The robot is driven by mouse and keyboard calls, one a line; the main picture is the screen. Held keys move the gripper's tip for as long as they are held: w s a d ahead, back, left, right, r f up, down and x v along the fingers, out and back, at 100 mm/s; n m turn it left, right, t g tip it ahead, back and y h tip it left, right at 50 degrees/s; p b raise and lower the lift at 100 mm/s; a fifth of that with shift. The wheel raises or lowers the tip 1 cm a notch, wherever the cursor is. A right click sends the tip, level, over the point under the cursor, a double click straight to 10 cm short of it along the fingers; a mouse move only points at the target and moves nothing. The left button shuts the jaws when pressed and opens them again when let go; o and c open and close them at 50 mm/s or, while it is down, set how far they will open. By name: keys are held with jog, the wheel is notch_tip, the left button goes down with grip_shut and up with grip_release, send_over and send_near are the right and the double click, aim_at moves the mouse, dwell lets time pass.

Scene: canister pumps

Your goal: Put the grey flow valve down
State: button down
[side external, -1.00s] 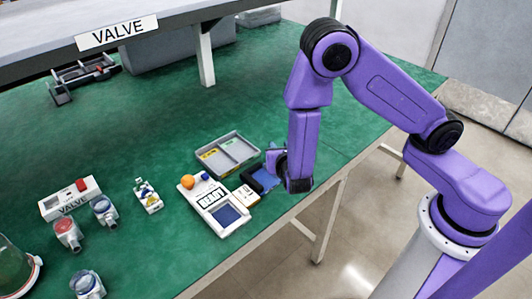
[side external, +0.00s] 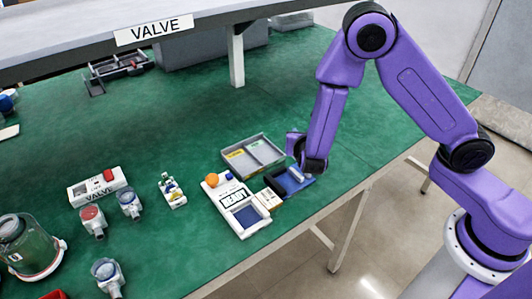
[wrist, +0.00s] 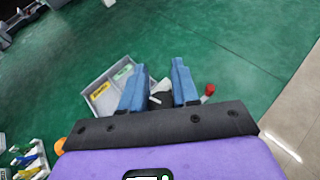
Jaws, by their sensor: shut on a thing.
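Whether the valve touches the pad is unclear.
A grey divided tray (side external: 253,155) and a white READY device (side external: 238,211) with an orange ball (side external: 211,180) stand close by. Several gauges, a VALVE box (side external: 97,187) and a glass canister (side external: 28,247) are at left.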

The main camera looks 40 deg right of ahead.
jog(key=w+d, duration=0.2)
jog(key=w, duration=0.4)
send_over(264, 148)
jog(key=f, duration=0.5)
jog(key=s+f, duration=0.1)
jog(key=f, duration=0.2)
jog(key=shift+f, duration=0.15)
jog(key=shift+w+f, duration=0.45)
jog(key=shift+f, duration=1.5)
jog(key=shift+f, duration=0.15)
jog(key=c, duration=0.8)
grip_release()
jog(key=shift+c, duration=0.2)
